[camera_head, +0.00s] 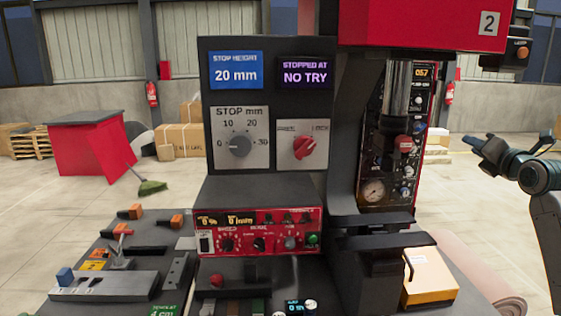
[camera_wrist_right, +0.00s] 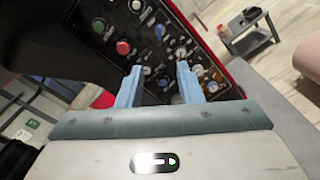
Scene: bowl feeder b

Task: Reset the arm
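My right arm comes in at the right edge of the head view, and its gripper (camera_head: 480,148) is held in the air, right of the machine and pointing left. In the right wrist view the two pale blue fingers of the right gripper (camera_wrist_right: 158,82) stand apart with nothing between them. Behind them is a black control panel (camera_wrist_right: 150,30) with knobs and buttons. The fingers appear clear of it, but the exact gap cannot be told. My left arm and gripper are not in the head view.
The machine has a red head (camera_head: 430,25), a stop knob panel (camera_head: 240,138) and a red-framed control box (camera_head: 258,231). A yellow box (camera_head: 430,278) stands at its lower right. Fixtures (camera_head: 105,285) lie at the lower left. A red cabinet (camera_head: 90,145) stands behind. Open floor shows at right.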

